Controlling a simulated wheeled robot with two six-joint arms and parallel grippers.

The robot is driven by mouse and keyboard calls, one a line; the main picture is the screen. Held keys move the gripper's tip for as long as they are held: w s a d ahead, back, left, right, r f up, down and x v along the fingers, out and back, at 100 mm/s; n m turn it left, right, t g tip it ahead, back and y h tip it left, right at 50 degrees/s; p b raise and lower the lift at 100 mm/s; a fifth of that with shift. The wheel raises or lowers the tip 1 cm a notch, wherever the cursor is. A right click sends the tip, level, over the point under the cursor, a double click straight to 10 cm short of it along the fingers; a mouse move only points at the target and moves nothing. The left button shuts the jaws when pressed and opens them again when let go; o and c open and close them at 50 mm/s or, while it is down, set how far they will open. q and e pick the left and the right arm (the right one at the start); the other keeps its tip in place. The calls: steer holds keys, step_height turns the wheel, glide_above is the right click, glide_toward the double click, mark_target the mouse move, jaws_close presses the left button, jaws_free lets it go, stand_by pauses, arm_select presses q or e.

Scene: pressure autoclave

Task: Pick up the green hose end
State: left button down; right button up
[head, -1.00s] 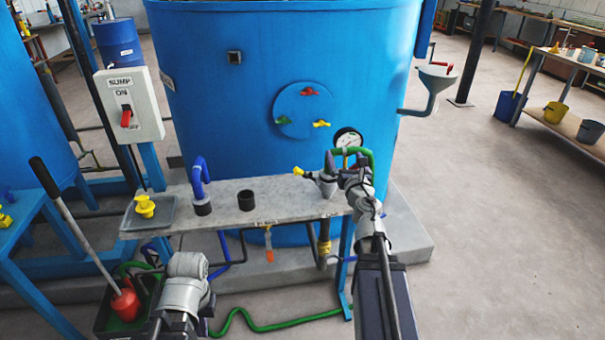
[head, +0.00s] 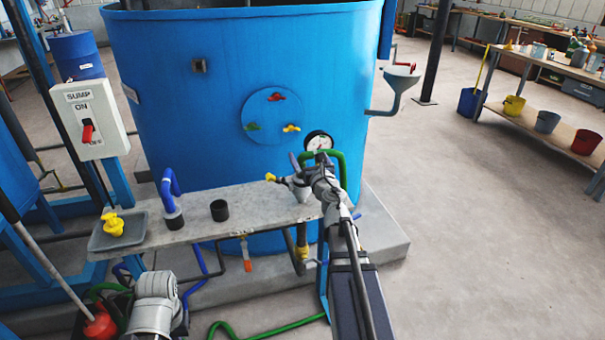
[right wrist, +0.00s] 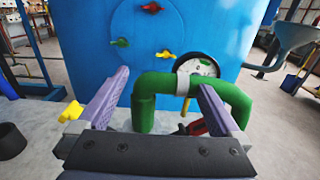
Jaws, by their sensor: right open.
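The green hose end (head: 338,160) arches over the right end of the grey bench, in front of the pressure gauge (head: 318,141).
The grey bench (head: 250,208) carries a yellow fitting in a tray (head: 136,228), a blue bent pipe (head: 169,185) and a black socket (head: 219,210). A blue tank (head: 230,90) stands close behind. A green hose (head: 268,331) lies on the floor. Open floor is at right.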

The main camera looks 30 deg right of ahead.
steer(key=x, duration=0.3)
steer(key=shift+w+d+f, duration=0.1)
steer(key=shift+w, duration=0.2)
steer(key=shift+s, duration=0.1)
jaws_close()
stand_by(0.4)
